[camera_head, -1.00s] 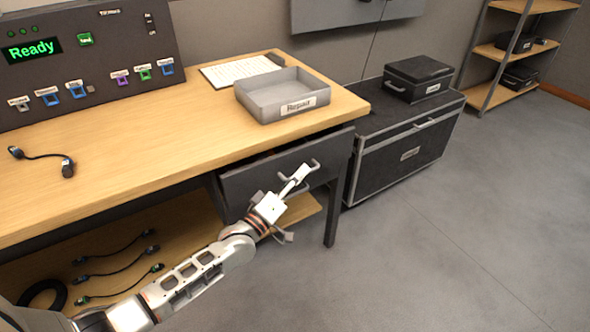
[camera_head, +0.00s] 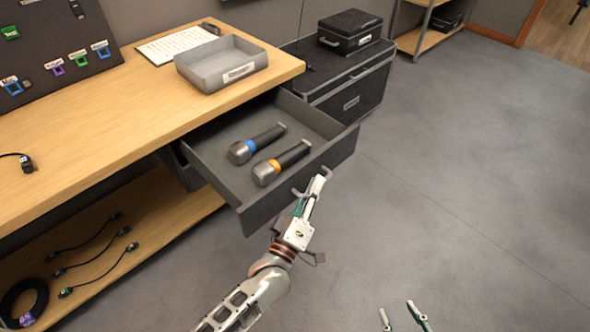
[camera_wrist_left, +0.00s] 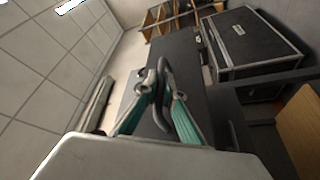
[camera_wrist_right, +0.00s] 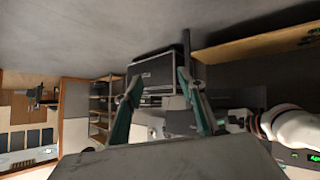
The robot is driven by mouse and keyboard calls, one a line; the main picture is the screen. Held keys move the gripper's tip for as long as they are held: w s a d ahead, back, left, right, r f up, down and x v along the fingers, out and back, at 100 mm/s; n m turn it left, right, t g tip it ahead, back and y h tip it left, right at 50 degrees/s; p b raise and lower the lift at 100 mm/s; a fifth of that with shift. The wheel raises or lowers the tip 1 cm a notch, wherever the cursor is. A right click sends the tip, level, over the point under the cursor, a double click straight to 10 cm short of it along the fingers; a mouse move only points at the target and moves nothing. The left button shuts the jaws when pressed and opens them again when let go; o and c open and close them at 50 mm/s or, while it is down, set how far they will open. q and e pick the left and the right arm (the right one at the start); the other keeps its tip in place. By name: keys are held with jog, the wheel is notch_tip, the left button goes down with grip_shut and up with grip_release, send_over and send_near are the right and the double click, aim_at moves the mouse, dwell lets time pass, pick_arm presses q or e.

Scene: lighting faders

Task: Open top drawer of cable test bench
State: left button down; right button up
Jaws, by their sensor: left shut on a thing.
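The top drawer (camera_head: 300,112) of the cable test bench (camera_head: 130,110) is pulled well out. Two microphones lie in it, one with a blue band (camera_head: 257,143) and one with an orange band (camera_head: 281,162). My left gripper (camera_head: 314,188) is at the drawer's front face, at its handle. In the left wrist view its fingers (camera_wrist_left: 160,92) are closed around the curved grey handle (camera_wrist_left: 165,80). My right gripper (camera_head: 402,315) shows at the bottom edge of the head view, apart from the drawer. In the right wrist view its fingers (camera_wrist_right: 160,90) are spread with nothing between them.
A black case (camera_head: 350,28) rests on a larger trunk (camera_head: 365,85) beside the bench. Cables (camera_head: 95,240) lie on the lower shelf. The floor at right is clear.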

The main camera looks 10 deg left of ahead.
pick_arm(q)
jog(key=s+d, duration=0.4)
jog(key=shift+d, duration=0.4)
pick_arm(e)
jog(key=shift+s+d+f, duration=0.15)
jog(key=shift+s, duration=0.2)
jog(key=shift+w, duration=0.2)
pick_arm(q)
jog(key=c, duration=2.4)
grip_release()
jog(key=shift+c, duration=0.2)
pick_arm(e)
jog(key=shift+w+r, duration=0.2)
pick_arm(q)
jog(key=shift+w, duration=0.1)
jog(key=v, duration=1.2)
pick_arm(e)
jog(key=shift+s+f, duration=0.1)
jog(key=shift+s, duration=0.1)
